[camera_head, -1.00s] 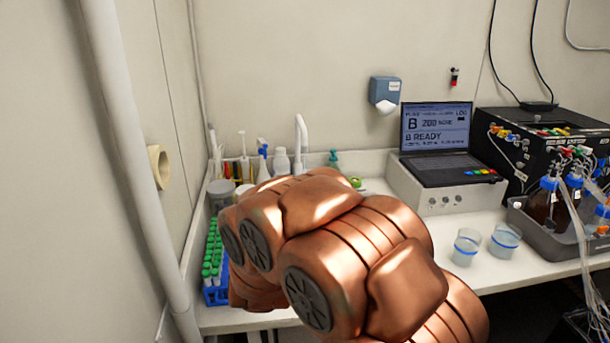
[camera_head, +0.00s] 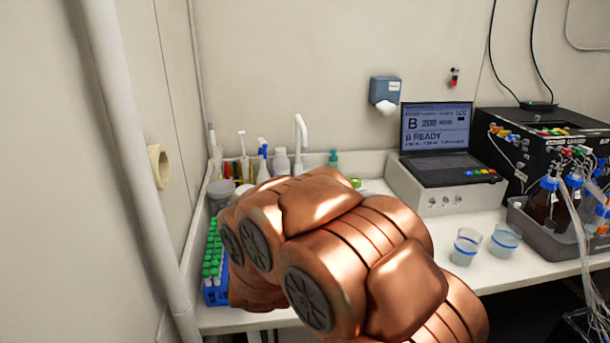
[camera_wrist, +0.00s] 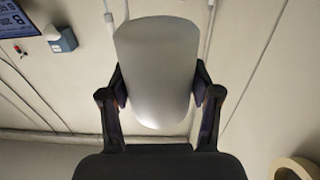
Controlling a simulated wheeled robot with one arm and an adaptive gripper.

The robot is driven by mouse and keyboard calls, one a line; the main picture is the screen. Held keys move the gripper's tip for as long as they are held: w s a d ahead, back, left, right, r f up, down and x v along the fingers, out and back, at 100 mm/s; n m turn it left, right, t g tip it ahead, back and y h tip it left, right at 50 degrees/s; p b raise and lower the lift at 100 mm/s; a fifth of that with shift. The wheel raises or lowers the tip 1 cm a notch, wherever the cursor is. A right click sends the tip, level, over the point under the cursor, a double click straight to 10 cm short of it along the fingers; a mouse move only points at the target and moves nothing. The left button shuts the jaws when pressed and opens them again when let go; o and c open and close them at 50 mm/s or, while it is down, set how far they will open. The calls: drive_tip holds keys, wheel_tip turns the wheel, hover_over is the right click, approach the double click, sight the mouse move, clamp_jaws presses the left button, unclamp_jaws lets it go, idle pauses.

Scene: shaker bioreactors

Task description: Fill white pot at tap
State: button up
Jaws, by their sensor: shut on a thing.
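My gripper (camera_wrist: 160,100) is shut on the white pot (camera_wrist: 155,65), seen in the wrist view as a smooth pale grey-white cylinder between both fingers. The pot's opening and contents cannot be made out. In the head view my copper arm hides the gripper and pot. I cannot tell how the pot sits relative to the spout.
A rack of green-capped tubes (camera_head: 211,262) stands left of my arm. Bottles, including a spray bottle (camera_head: 263,165), stand near the tap. A laptop (camera_head: 437,140), two clear cups (camera_head: 466,247) and a tray of bottles (camera_head: 550,238) are right. A wall dispenser (camera_head: 385,91) hangs above.

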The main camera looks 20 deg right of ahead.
drive_tip(key=shift+s+f+b, duration=0.1)
drive_tip(key=shift+f+b, duration=0.05)
drive_tip(key=shift+b, duration=0.5)
drive_tip(key=s+b, duration=0.1)
drive_tip(key=b, duration=0.2)
drive_tip(key=s+b, duration=0.7)
drive_tip(key=b, duration=0.3)
drive_tip(key=shift+s+a, duration=0.2)
drive_tip(key=shift+s+b, duration=0.1)
drive_tip(key=shift+b, duration=0.2)
drive_tip(key=shift+s+a+r+b, duration=0.1)
drive_tip(key=shift+s+r+b, duration=0.1)
drive_tip(key=shift+s+b, duration=0.65)
drive_tip(key=shift+s+r+b, duration=0.25)
drive_tip(key=shift+s+b, duration=0.25)
drive_tip(key=shift+s, duration=0.6)
drive_tip(key=shift+s+a+r+b, duration=0.1)
drive_tip(key=shift+s+r+b, duration=0.1)
drive_tip(key=shift+s+b, duration=0.65)
